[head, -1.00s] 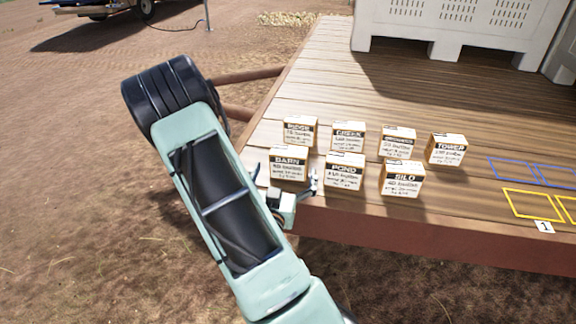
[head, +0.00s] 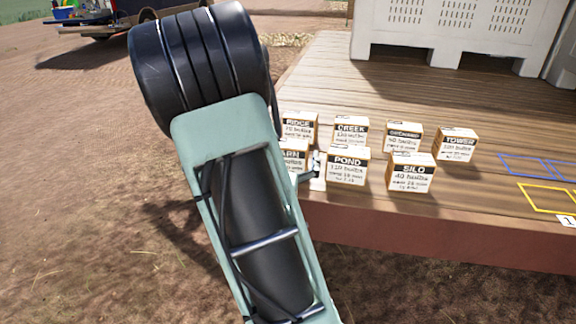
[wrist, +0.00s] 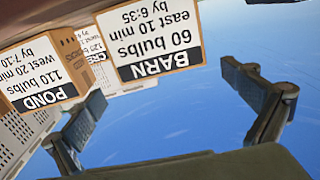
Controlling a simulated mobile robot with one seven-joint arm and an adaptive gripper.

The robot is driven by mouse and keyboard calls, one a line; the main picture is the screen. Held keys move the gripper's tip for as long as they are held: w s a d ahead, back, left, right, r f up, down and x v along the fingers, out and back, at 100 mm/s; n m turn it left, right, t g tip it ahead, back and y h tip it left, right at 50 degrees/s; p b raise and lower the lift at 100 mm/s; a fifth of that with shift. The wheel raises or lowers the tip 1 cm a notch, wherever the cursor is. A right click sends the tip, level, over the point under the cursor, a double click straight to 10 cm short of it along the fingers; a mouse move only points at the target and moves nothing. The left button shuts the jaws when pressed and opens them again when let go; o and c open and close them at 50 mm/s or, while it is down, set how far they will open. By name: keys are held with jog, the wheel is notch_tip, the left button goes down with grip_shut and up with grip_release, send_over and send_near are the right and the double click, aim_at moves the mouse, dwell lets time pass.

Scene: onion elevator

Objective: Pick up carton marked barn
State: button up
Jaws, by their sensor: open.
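The BARN carton (head: 295,158), brown with a white label, stands on the wooden deck at the left of the front row. My arm hides its left part in the head view. In the wrist view the BARN carton (wrist: 155,40) appears upside down, its label facing me, beyond the gap between my fingers. My gripper (wrist: 165,86) is open and empty, with a finger on either side and apart from the carton. In the head view only a bit of my gripper (head: 311,172) shows, at the carton's lower right.
The POND carton (head: 347,166) stands close to the right of BARN, with SILO (head: 411,172) beyond it. RIDGE (head: 299,128), CREEK (head: 351,131) and more cartons form the row behind. The deck's front edge (head: 400,215) is near. White bins (head: 445,30) stand at the back.

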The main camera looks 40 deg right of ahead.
aim_at(288, 143)
jog(key=shift+d, duration=0.1)
jog(key=shift+w+d, duration=0.2)
jog(key=shift+w, duration=0.1)
jog(key=shift+f+p+x, duration=0.1)
jog(key=shift+p+x, duration=0.2)
jog(key=shift+x, duration=0.85)
jog(key=shift+f+p+x, duration=0.15)
jog(key=shift+p+x, duration=0.1)
jog(key=shift+x, duration=0.85)
jog(key=shift+w+a, duration=0.1)
jog(key=shift+a, duration=0.05)
jog(key=shift+c, duration=0.4)
jog(key=c, duration=1.5)
jog(key=shift+c, duration=0.5)
jog(key=shift+r, duration=0.15)
